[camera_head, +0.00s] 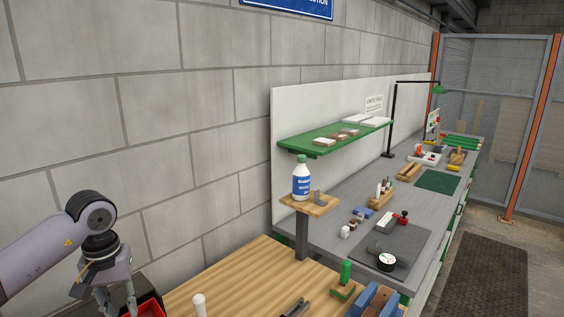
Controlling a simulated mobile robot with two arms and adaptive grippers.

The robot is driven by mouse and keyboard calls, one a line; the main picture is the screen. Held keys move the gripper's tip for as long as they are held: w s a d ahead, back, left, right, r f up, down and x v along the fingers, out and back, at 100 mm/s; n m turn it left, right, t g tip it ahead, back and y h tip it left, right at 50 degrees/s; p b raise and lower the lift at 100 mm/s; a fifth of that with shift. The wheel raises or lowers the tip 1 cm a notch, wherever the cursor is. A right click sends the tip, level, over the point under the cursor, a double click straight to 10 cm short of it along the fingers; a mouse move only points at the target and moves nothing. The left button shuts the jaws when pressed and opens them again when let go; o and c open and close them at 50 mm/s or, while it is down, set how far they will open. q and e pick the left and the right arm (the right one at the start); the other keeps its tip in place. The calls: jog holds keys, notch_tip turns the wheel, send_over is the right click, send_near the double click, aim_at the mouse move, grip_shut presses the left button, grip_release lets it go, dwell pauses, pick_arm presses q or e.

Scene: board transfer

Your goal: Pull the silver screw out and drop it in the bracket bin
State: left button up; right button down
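My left gripper (112,298) points down at the bottom left, above or beside a red bin (150,307). Its fingers run out of the bottom edge, so I cannot see the tips or anything between them. Only a corner of the red bin shows, and I cannot tell whether it is the bracket bin. I cannot make out the silver screw. My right gripper is not in view.
A wooden bench (235,280) holds a white cylinder (199,304), a green-handled item (346,272) and blue blocks (377,300). A bottle (301,178) stands on a small raised wooden platform (318,208). A grey bench (330,232) with tools runs behind.

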pick_arm(q)
jog(key=shift+o, duration=1.3)
jog(key=shift+r, duration=0.15)
notch_tip(320, 180, up, 12)
jog(key=shift+f, duration=0.2)
